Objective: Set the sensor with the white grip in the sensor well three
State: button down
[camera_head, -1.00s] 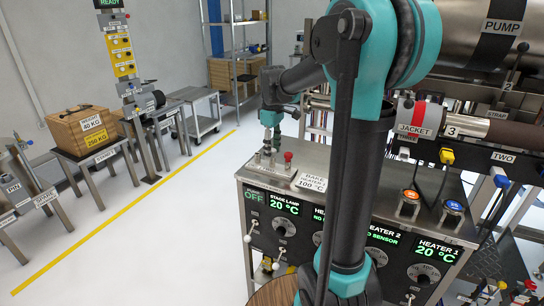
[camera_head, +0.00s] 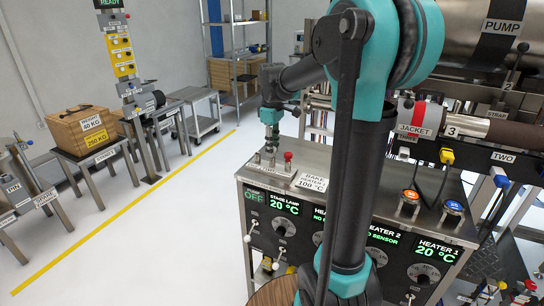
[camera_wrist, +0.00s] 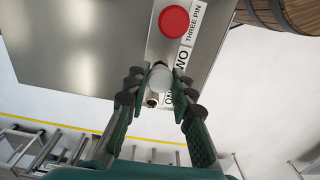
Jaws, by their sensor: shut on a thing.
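The sensor's round white grip (camera_wrist: 160,78) is between the fingers of my gripper (camera_wrist: 156,82) in the wrist view. My gripper is shut on it. The sensor's lower part is hidden under the grip. A small metal cylinder (camera_wrist: 152,100) shows just below the grip, beside the label ONE (camera_wrist: 168,97). The label strip (camera_wrist: 183,60) also reads TWO and THREE PIN; the well openings are not clear. In the head view, my gripper (camera_head: 270,142) is small and dark, above the left end of the cabinet top.
A red button (camera_wrist: 174,20) stands beside the THREE PIN label; it also shows in the head view (camera_head: 288,156). Small metal posts (camera_head: 257,158) stand on the cabinet top (camera_head: 330,170). A wooden barrel (camera_wrist: 285,12) is at the wrist view's upper right.

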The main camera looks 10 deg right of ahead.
jog(key=shift+r, duration=2.6)
jog(key=shift+s, duration=0.15)
